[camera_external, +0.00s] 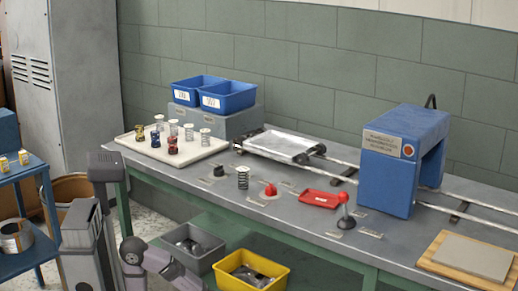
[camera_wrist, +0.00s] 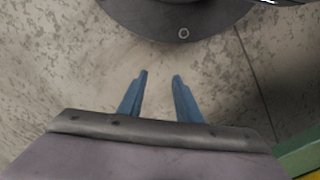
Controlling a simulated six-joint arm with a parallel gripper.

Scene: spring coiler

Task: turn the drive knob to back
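Several controls stand along the front of the grey bench. A small black knob (camera_external: 218,171) is at the left, with small plates around it. A red knob (camera_external: 270,189) on a round pale base is in the middle, also with small plates beside it. A grey lever with a ball top (camera_external: 345,212) stands to the right. The plate lettering is too small to read, so I cannot tell which control is the drive knob. My gripper (camera_wrist: 158,76) is open and empty over the speckled floor, its blue fingers apart. It is clear of the controls.
A spring (camera_external: 243,177) stands between the black and red knobs. A red tray (camera_external: 320,199) lies before the blue machine housing (camera_external: 388,168). A white tray (camera_external: 137,142) of springs is at the left. A yellow bin (camera_external: 250,272) and grey bin (camera_external: 192,246) sit below the bench.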

